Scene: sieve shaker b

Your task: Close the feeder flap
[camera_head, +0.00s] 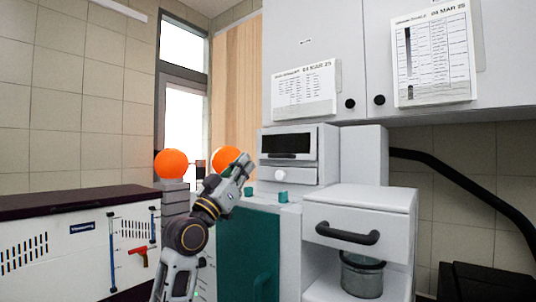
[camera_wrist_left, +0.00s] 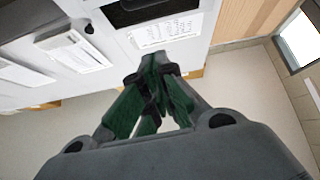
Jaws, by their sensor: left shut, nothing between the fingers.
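My left gripper (camera_head: 246,165) is raised in front of the machine, just left of its white upper housing (camera_head: 328,150). In the left wrist view its green-padded fingers (camera_wrist_left: 158,66) meet at the tips, shut and empty. The housing has a front panel (camera_head: 286,146) with a dark slot, and a white round knob below it. Which part is the feeder flap, and how far it stands open, I cannot tell for sure. The gripper appears apart from the housing. My right gripper is not in view.
Below right, a white drawer front (camera_head: 345,228) with a black handle sits above a metal pot (camera_head: 362,274). A green panel (camera_head: 248,252) is left of it. Two orange balls (camera_head: 171,164) stand near my arm. Wall cabinets (camera_head: 375,60) hang above; a black hose curves at right.

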